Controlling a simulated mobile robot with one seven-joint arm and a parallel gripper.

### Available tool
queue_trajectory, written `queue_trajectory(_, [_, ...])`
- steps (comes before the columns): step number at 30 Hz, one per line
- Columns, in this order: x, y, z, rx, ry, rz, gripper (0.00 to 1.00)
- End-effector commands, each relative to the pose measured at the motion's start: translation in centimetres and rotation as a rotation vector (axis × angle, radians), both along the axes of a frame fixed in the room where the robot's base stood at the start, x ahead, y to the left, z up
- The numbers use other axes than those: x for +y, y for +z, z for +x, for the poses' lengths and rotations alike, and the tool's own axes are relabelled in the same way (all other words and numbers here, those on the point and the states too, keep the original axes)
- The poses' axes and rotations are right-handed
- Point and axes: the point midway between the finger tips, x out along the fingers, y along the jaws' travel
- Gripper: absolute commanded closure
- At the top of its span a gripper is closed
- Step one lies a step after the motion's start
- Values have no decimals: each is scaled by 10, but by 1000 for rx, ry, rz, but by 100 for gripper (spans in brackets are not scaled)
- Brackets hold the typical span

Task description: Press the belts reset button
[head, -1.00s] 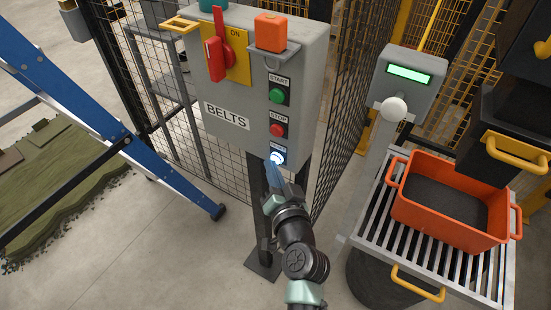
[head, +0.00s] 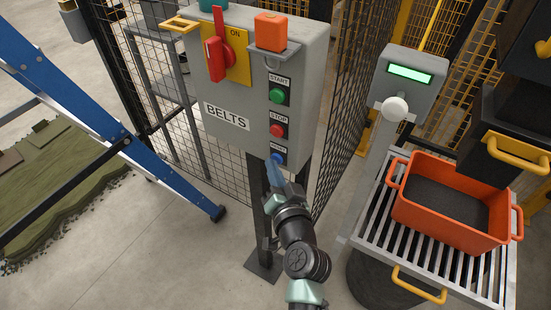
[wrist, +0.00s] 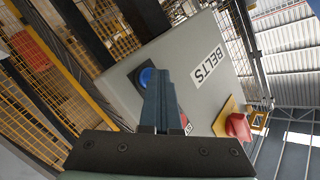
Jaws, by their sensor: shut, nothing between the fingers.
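The grey belts control box (head: 225,135) carries a BELTS label, a red rotary switch, a green start button (head: 278,96), a red stop button (head: 277,130) and, lowest, the blue reset button (head: 278,158). The reset button is unlit. My gripper (head: 273,170) is shut and empty, its tips just below and close to the button. In the wrist view, the blue button (wrist: 147,77) shows just beyond the fingertips (wrist: 154,75), which partly cover it. I cannot tell whether they touch.
An orange block (head: 271,31) sits on a small shelf on the box. A blue stepladder (head: 90,100) stands left. To the right are a post with a green screen (head: 408,73) and an orange crate (head: 435,220) on a slatted table. Mesh fencing stands behind.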

Motion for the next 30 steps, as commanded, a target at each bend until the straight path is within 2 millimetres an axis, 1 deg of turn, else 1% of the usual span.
queue_trajectory(7, [6,2,-10,-1,-2,0,100])
queue_trajectory(18, [9,1,-13,1,-1,0,100])
queue_trajectory(30, [31,2,-44,2,1,0,100])
